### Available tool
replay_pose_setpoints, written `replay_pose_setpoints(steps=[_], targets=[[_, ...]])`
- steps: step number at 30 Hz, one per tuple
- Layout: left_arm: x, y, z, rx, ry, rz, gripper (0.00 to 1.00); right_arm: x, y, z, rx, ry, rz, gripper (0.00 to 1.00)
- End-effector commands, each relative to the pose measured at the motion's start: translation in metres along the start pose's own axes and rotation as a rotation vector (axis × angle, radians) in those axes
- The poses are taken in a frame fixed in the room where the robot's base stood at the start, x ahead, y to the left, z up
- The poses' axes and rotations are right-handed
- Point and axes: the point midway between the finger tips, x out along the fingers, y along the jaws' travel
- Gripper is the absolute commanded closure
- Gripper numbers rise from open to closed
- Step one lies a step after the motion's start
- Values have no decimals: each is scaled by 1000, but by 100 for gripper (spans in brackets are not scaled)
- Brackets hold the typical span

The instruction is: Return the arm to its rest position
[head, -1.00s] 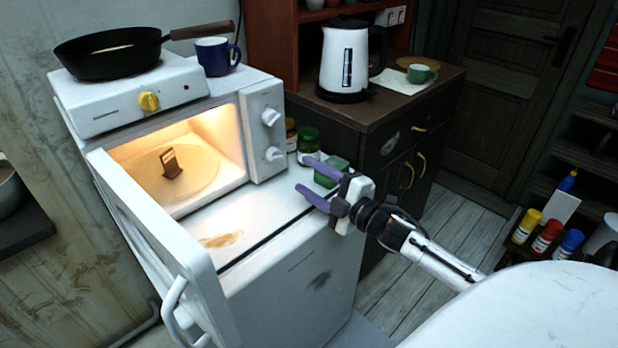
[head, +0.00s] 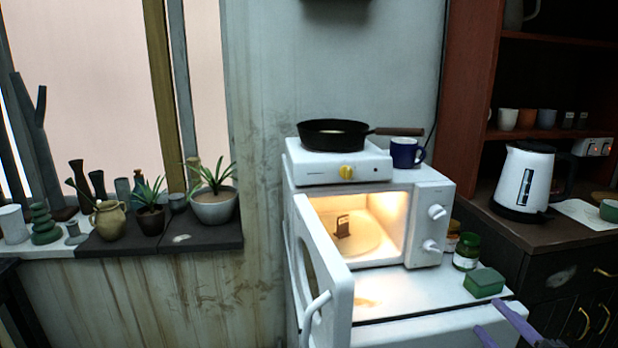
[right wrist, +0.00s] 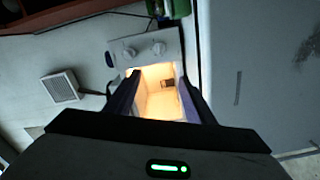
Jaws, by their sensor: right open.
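My right gripper (head: 489,316) shows at the bottom right of the head view, its two purple fingers spread apart with nothing between them. It is in front of and to the right of the white microwave (head: 420,290), below the green box (head: 484,282). In the right wrist view the open fingers (right wrist: 156,88) frame the lit microwave interior, with empty space between them. The rest of my right arm is cut off by the frame. My left gripper is not in view.
The microwave door (head: 322,285) stands open toward me, and a small brown object (head: 342,227) is inside. A black pan (head: 334,135) and blue mug (head: 406,153) are on top. A kettle (head: 525,180) stands at right. Potted plants (head: 213,205) line the sill at left.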

Motion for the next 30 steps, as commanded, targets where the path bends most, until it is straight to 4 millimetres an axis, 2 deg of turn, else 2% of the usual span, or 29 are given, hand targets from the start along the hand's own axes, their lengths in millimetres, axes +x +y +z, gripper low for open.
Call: replay_pose_setpoints(steps=[1, 5, 11, 14, 17, 21, 24, 27, 30], targets=[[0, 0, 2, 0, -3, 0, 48, -5, -14, -2, 38, -12, -21, 51], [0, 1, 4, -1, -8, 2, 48, -18, -48, -8, 138, -47, -72, 51], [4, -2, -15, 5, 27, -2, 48, -44, -104, -21, 305, -113, -159, 51], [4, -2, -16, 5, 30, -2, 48, -62, -136, -31, 406, -158, -212, 51], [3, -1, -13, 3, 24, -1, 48, -87, -175, -45, 531, -217, -279, 51], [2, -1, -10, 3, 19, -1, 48, -141, -241, -82, 773, -345, -407, 51], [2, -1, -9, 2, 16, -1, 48, -182, -280, -113, 941, -445, -494, 51], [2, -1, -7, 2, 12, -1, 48, -213, -305, -139, 1068, -526, -559, 51], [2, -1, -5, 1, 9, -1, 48, -233, -319, -157, 1146, -579, -601, 51]])
